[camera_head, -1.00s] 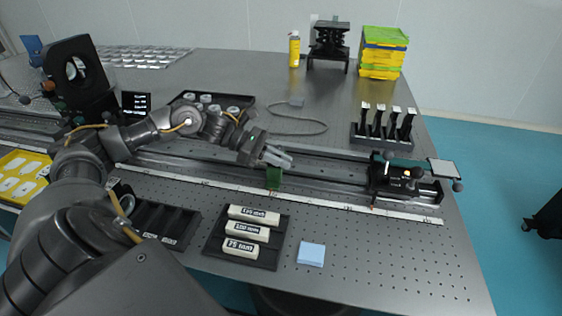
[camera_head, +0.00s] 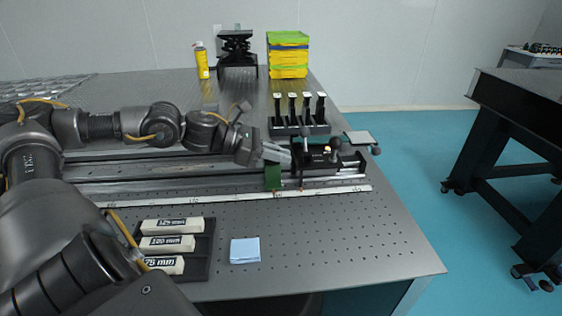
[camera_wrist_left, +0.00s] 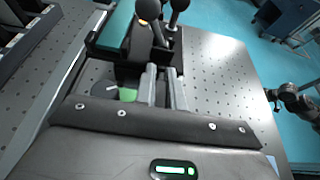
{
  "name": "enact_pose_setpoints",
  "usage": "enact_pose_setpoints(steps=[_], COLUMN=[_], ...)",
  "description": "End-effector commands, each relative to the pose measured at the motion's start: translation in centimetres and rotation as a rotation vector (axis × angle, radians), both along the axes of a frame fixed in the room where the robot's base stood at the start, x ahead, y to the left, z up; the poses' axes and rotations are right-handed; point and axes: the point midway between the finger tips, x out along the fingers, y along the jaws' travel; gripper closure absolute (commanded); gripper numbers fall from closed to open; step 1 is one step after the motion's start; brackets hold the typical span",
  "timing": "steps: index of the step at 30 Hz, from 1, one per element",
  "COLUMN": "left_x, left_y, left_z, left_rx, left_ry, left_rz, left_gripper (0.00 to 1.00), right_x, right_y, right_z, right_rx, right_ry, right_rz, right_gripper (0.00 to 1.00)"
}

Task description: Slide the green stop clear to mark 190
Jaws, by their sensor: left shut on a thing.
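The green stop (camera_head: 272,178) sits on the long dark rail (camera_head: 120,180), just left of the black carriage with knobs (camera_head: 318,156). My left gripper (camera_head: 279,154) is shut on the top of the stop. In the left wrist view, part of the green stop (camera_wrist_left: 127,94) shows beside the fingers (camera_wrist_left: 164,88); the rest is hidden. The white scale (camera_head: 230,197) runs along the rail's front. A mark label stands close to the stop, but its figures are too small to read surely. My right gripper is not in view.
Behind the rail's right end stands a rack of upright posts (camera_head: 300,128). In front lie a tray of labelled blocks (camera_head: 209,225) and a blue pad (camera_head: 245,251). The table's front right is clear. A second table (camera_head: 520,100) stands across the floor.

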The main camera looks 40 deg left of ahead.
Motion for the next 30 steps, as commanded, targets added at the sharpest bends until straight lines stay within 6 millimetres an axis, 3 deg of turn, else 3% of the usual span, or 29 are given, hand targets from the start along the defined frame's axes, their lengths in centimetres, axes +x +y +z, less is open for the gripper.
enact_pose_setpoints(steps=[14,15,19,30], left_x=[0.07,0.09,0.10,-0.04], left_y=[0.00,0.00,0.00,0.21], left_z=[-0.09,-0.08,-0.08,-0.04], left_rx=[0.001,0.001,0.001,0.005], left_ry=[0.004,0.004,0.003,0.004], left_rz=[0.008,0.008,0.008,0.008], left_gripper=[1.00,0.84,0.67,0.67], right_x=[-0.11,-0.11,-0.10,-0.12], right_y=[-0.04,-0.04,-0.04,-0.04], right_z=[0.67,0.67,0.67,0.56], right_rx=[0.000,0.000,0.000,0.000], right_ry=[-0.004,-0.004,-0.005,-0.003], right_rz=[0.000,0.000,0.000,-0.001], right_gripper=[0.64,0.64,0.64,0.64])
